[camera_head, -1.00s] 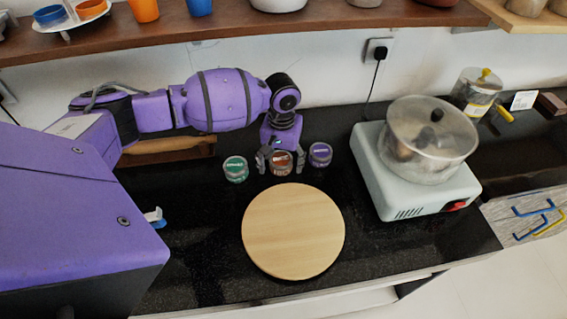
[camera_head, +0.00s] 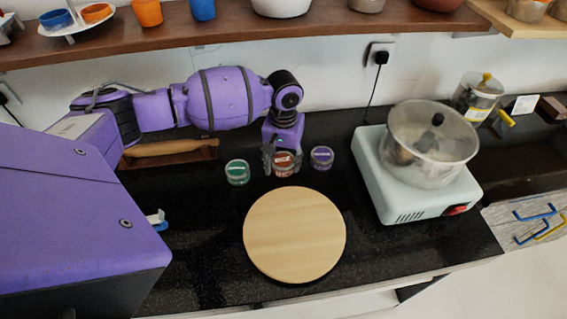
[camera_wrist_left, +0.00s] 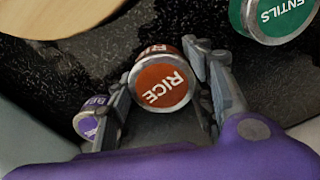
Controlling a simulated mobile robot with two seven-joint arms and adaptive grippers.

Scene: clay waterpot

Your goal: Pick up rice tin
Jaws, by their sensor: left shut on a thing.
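The rice tin (camera_head: 284,164), with a red-brown lid and label, stands on the black counter between two other tins. In the left wrist view its lid (camera_wrist_left: 162,88) reads RICE. My left gripper (camera_head: 283,166) reaches down over it, with its fingers closed around the tin's sides. In the left wrist view the fingers (camera_wrist_left: 165,100) show on both sides of the tin. My right gripper is not in view.
A green lentils tin (camera_head: 237,172) stands just left and a purple-lidded tin (camera_head: 321,158) just right. A round wooden board (camera_head: 295,235) lies in front. A white stove (camera_head: 412,185) with a lidded pot (camera_head: 432,135) is at right. A shelf (camera_head: 330,24) runs above.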

